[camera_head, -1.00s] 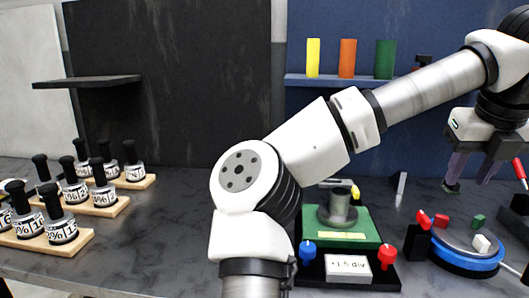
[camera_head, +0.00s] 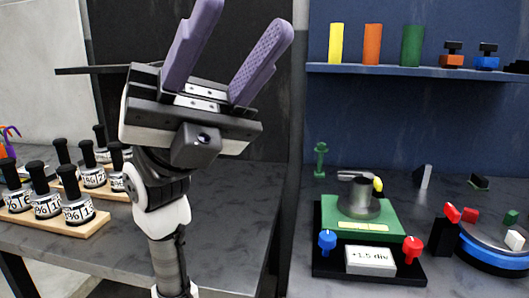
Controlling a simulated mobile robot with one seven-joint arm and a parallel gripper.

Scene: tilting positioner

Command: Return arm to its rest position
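My gripper (camera_head: 232,55) is raised at the upper left of the picture, in front of the dark panel. Its two purple fingers point up and are spread apart, with nothing between them. My arm is folded below it, near the middle left. The gripper is clear of the bench and touches nothing that I can see. The tilting positioner, a green plate (camera_head: 342,226) on a black base with a grey cylinder (camera_head: 357,203), stands on the bench to the right. A white card (camera_head: 371,261) reading "+1.5 div" is at its front, between a blue knob (camera_head: 327,241) and a red knob (camera_head: 412,248).
Wooden racks (camera_head: 75,232) with black-topped weights stand at the left. A dark shelf (camera_head: 100,70) is behind my gripper. A blue shelf (camera_head: 420,71) holds coloured blocks. A round blue turntable (camera_head: 490,259) is at the far right. The bench between racks and positioner is mostly clear.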

